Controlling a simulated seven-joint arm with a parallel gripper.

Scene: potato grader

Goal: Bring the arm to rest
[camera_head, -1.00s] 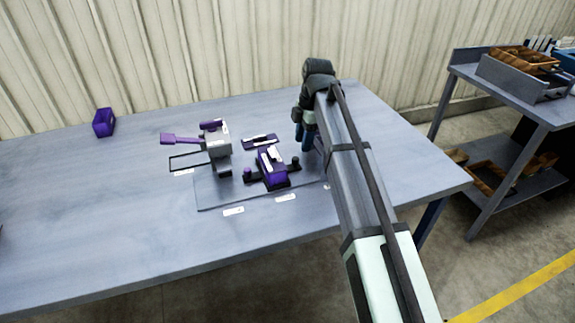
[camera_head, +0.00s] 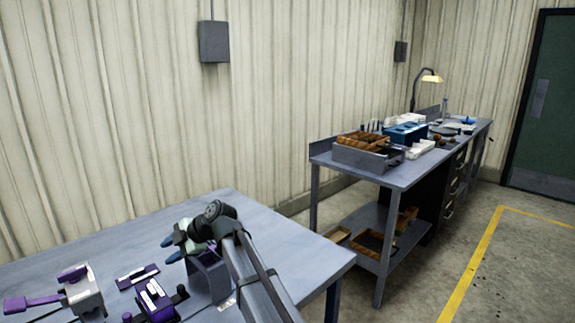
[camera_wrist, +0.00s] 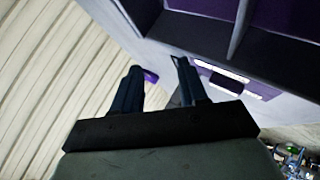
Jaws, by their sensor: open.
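My gripper (camera_head: 168,248) is above the near table (camera_head: 305,248) in the head view, its blue fingers pointing left and apart, with nothing seen between them. My arm reaches up to it from the bottom of the picture. In the wrist view the two dark blue fingers (camera_wrist: 157,78) also stand apart and empty. A small purple thing (camera_wrist: 150,76) shows in the background beyond them.
A grey stand (camera_head: 208,278) is just below my wrist. To its left are a purple-and-black fixture (camera_head: 155,300), a flat purple plate (camera_head: 137,276) and a grey device with a purple handle (camera_head: 83,291). A second bench (camera_head: 400,177) with trays stands right.

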